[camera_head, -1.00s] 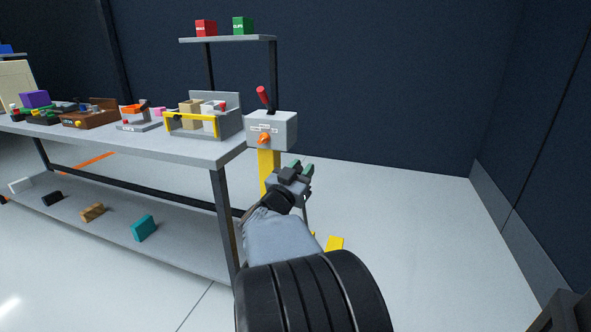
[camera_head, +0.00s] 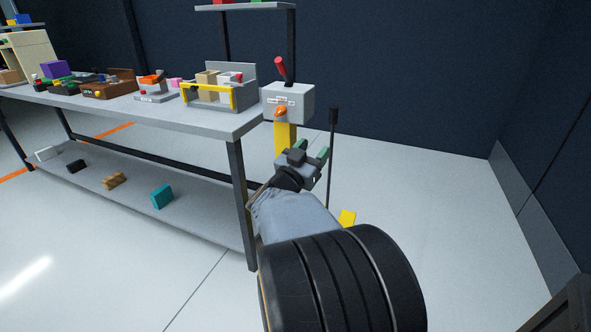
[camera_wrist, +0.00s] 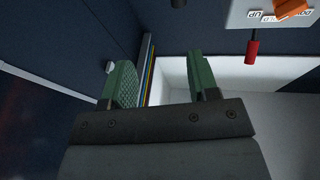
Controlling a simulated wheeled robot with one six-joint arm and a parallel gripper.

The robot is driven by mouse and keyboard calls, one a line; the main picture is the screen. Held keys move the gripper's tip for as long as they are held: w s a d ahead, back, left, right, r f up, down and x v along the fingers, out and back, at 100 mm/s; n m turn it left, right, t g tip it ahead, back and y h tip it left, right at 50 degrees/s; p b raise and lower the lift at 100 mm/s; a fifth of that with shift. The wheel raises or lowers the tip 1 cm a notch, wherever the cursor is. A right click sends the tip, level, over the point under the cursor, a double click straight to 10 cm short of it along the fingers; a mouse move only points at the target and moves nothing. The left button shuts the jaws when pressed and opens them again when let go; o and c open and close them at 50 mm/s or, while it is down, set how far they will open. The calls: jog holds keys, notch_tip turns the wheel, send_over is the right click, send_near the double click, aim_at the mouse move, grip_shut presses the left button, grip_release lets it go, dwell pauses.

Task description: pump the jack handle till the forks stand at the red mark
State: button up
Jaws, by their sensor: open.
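An upright thin black rod with a dark knob on top (camera_head: 332,150), which looks like the jack handle, stands just right of my gripper (camera_head: 311,151). My gripper is open and empty, its green-padded fingers apart; they also show in the wrist view (camera_wrist: 160,72). I cannot tell the gap in depth between fingers and rod. A yellow piece (camera_head: 347,217) on the floor shows behind my arm; I cannot tell whether it is part of the jack. Forks and a red mark cannot be made out, and my arm covers the floor there.
A grey control box (camera_head: 300,105) with a red-tipped lever (camera_head: 281,68) and an orange knob stands on a yellow post (camera_head: 285,138) beyond my gripper. The workbench (camera_head: 228,122) with several items is at left.

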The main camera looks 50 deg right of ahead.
jog(key=b+v, duration=0.1)
jog(key=v, duration=1)
jog(key=shift+b, duration=0.3)
